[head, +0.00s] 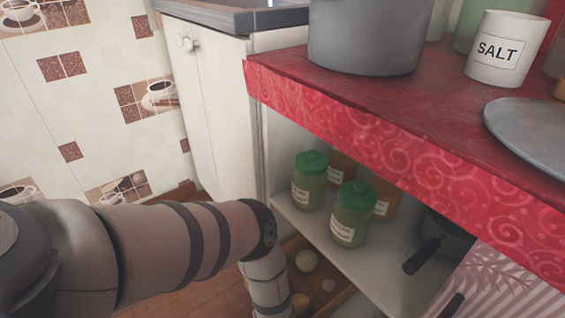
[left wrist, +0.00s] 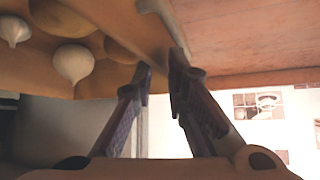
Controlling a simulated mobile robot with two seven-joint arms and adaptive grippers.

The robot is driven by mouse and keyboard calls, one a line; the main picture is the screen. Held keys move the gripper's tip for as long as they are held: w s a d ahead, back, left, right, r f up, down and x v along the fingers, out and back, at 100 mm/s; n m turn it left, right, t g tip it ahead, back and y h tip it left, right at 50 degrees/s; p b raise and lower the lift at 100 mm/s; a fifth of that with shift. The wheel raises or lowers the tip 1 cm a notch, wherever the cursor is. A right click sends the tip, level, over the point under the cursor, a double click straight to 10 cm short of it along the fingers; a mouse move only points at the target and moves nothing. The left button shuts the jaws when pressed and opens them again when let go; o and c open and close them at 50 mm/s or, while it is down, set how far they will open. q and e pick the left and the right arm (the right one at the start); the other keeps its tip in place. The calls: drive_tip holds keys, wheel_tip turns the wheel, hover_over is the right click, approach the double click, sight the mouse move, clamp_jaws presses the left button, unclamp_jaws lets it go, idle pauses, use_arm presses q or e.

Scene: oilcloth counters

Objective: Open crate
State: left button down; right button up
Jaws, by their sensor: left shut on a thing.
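The crate is a wooden box low under the counter, with pale round onions or garlic bulbs inside. In the head view the crate (head: 342,298) shows below the shelf, partly hidden by my left arm and cut by the bottom edge. In the left wrist view the crate's wall (left wrist: 132,28) runs down between the fingers of my left gripper (left wrist: 160,72). The fingers are shut on that wall, near its edge. In the head view my left arm reaches down to the crate, and its gripper is out of sight. My right gripper is in neither view.
Green-lidded jars (head: 350,213) and a dark pot (head: 447,235) stand on the shelf above the crate. The red oilcloth counter (head: 400,110) overhangs them, bearing a grey pot (head: 367,40) and a salt canister (head: 503,48). A white cabinet (head: 218,110) stands left. Wooden floor shows below.

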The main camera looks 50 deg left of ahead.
use_arm(q)
drive_tip(key=shift+s+d+f+p, duration=0.15)
drive_tip(key=shift+s+p, duration=0.5)
drive_tip(key=shift+s, duration=1.9)
drive_tip(key=shift+d, duration=0.1)
drive_tip(key=c, duration=1.8)
unclamp_jaws()
drive_tip(key=o, duration=0.3)
drive_tip(key=shift+a, duration=0.2)
drive_tip(key=v, duration=1.2)
